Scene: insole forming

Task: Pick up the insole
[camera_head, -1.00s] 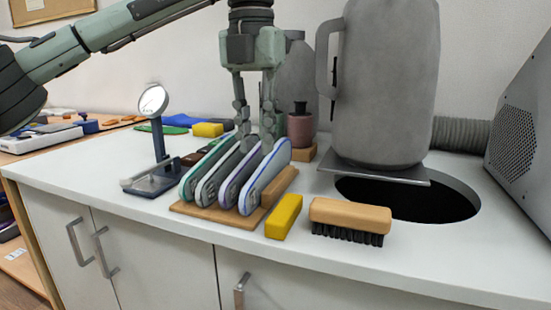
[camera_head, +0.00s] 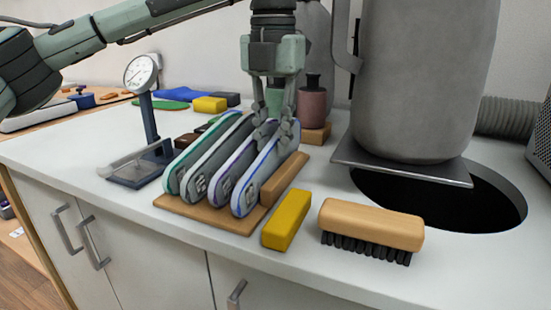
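Several insoles stand on edge, side by side, in a wooden rack (camera_head: 207,215) on the counter. The rightmost insole (camera_head: 262,180) is pale with a blue edge. To its left stand a purple-edged insole (camera_head: 232,171), a grey insole (camera_head: 205,168) and a green-edged insole (camera_head: 180,167). My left gripper (camera_head: 275,130) points down at the far upper end of the rightmost insoles, one finger on each side. Its fingertips partly overlap the insoles, so I cannot tell whether they grip one. My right gripper is not in view.
A yellow block (camera_head: 286,220) and a wooden brush (camera_head: 371,226) lie right of the rack. A dial gauge stand (camera_head: 147,115) is at its left. A large grey canister (camera_head: 415,80) stands behind a dark round opening (camera_head: 480,205). A reddish bottle (camera_head: 312,105) stands behind the gripper.

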